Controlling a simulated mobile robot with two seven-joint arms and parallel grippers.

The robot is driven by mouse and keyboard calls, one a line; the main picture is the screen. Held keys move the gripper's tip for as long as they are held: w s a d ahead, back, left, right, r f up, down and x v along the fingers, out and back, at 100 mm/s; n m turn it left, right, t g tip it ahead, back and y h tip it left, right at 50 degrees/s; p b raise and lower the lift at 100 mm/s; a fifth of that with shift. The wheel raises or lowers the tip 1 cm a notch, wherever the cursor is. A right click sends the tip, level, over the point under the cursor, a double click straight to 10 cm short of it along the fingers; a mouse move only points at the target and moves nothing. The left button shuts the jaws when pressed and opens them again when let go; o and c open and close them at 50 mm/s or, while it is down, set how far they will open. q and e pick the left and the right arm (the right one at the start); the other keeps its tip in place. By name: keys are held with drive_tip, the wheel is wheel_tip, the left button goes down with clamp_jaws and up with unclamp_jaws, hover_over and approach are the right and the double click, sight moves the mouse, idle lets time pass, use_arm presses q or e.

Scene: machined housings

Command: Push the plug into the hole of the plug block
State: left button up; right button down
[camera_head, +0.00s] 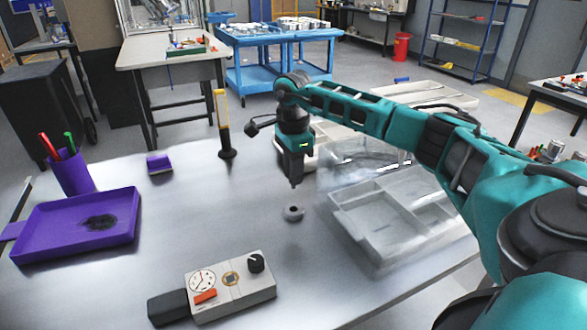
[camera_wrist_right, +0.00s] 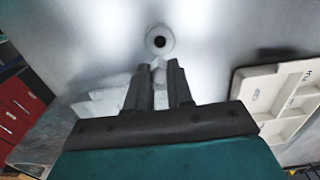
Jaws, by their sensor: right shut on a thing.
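The plug block (camera_head: 293,213) is a small round grey piece on the bare metal table. In the right wrist view it is a pale disc (camera_wrist_right: 168,34) with a dark hole, just beyond my fingertips. My right gripper (camera_head: 295,180) points down above the block, apart from it. Its fingers (camera_wrist_right: 157,72) are shut on a small pale plug (camera_wrist_right: 158,76), mostly hidden between them; the block's hole shows uncovered in the wrist view. My left gripper is not in view.
A pale compartment tray (camera_head: 384,236) stands right of the block; it also shows in the wrist view (camera_wrist_right: 240,92). A dial box (camera_head: 230,286) lies in front. A purple tray (camera_head: 50,245) and pen cup (camera_head: 72,174) stand left. A yellow-black tool (camera_head: 222,125) stands behind.

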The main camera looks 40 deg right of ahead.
sight(293, 188)
drive_tip(key=shift+f+b, duration=0.7)
drive_tip(key=shift+f, duration=0.7)
drive_tip(key=shift+f+b, duration=1.4)
drive_tip(key=shift+f, duration=1)
drive_tip(key=shift+f, duration=0.45)
drive_tip(key=c, duration=0.9)
unclamp_jaws()
wheel_tip(293, 188, up, 12)
drive_tip(key=shift+r, duration=0.5)
